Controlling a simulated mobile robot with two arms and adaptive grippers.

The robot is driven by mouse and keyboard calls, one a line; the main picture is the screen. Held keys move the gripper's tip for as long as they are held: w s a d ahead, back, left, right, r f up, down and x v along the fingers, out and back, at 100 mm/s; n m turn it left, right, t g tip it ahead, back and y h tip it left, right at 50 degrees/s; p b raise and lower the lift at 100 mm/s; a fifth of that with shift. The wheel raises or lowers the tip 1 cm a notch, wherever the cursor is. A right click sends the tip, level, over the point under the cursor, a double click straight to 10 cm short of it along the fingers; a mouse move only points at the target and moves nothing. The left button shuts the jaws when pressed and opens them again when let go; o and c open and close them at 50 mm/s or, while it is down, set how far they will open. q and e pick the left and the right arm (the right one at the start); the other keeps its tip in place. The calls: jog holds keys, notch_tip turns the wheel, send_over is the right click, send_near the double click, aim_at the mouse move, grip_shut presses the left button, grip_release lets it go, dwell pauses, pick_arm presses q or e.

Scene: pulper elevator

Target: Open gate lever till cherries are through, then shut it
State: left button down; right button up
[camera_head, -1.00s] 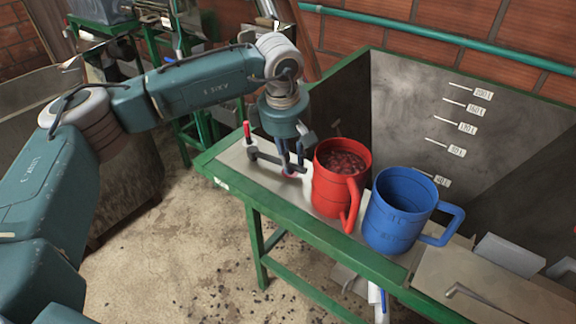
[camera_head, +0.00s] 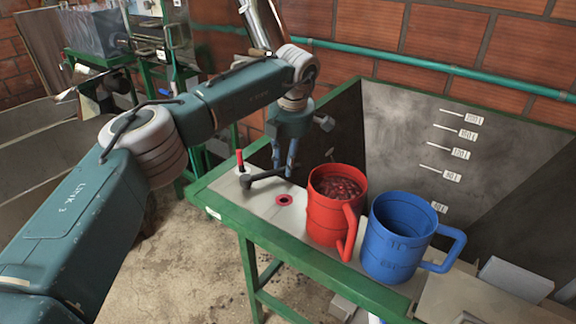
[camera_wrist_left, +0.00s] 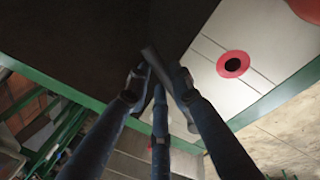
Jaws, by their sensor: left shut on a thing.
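The dark gate lever (camera_head: 262,178) lies over the left end of the pale bench top, beside a small upright red-tipped pin (camera_head: 240,161). My left gripper (camera_head: 290,172) is shut on the lever's free end, at the tank side of the bench. The left wrist view shows the fingers closed around the dark bar (camera_wrist_left: 157,62). A red ring with a dark hole (camera_head: 284,200) lies uncovered in the bench top; it also shows in the wrist view (camera_wrist_left: 233,64). Dark red cherries (camera_head: 340,187) fill much of the red mug (camera_head: 325,215). My right gripper is out of view.
A blue mug (camera_head: 395,245) stands right of the red mug, its inside seemingly empty. Behind is a deep grey tank (camera_head: 400,135) with level marks. The green bench frame (camera_head: 300,250) edges the near side. A teal pipe (camera_head: 400,68) runs along the brick wall.

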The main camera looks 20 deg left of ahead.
pick_arm(q)
jog(key=shift+w+a+r+n+p, duration=0.3)
jog(key=shift+w+a+n, duration=0.2)
jog(key=shift+w+n, duration=0.25)
jog(key=shift+f, duration=0.1)
jog(key=c, duration=1.5)
grip_release()
jog(key=r, duration=0.4)
jog(key=s+d+r, duration=0.1)
jog(key=r, duration=0.6)
jog(key=shift+s+d+r, duration=0.35)
jog(key=shift+s+d, duration=0.05)
jog(key=shift+f, duration=0.1)
